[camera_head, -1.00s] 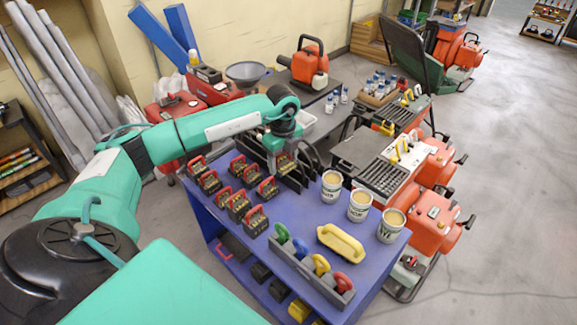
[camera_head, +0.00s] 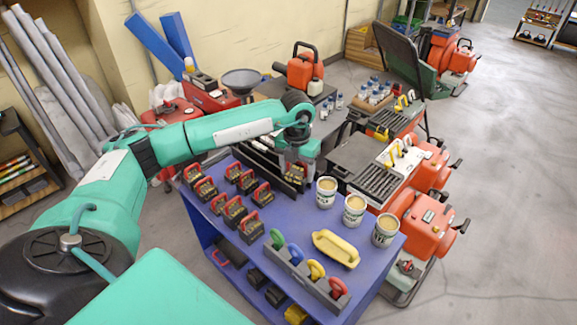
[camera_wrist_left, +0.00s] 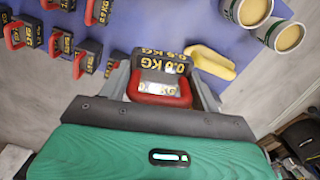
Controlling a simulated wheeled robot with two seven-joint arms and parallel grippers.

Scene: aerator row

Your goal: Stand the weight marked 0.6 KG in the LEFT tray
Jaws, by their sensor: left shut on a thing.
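My left gripper (camera_head: 296,160) is shut on the red handle of a dark weight (camera_head: 294,178), over the far edge of the blue table (camera_head: 290,218). In the left wrist view this weight (camera_wrist_left: 162,62) sits between the fingers, its yellow marking tilted; it looks like 0.6 or 0.8 KG, and I cannot read it surely. Whether it is clear of the table top I cannot tell. Several similar red-handled weights (camera_head: 236,208) stand to the left on the table. I cannot make out a tray marked LEFT. My right gripper is not in view.
Three open cans (camera_head: 354,208) stand right of the held weight. A yellow handled block (camera_head: 336,248) and a grey holder (camera_head: 298,265) with coloured handles lie nearer the front. Dark upright dividers (camera_head: 262,153) stand at the far edge, left of my gripper.

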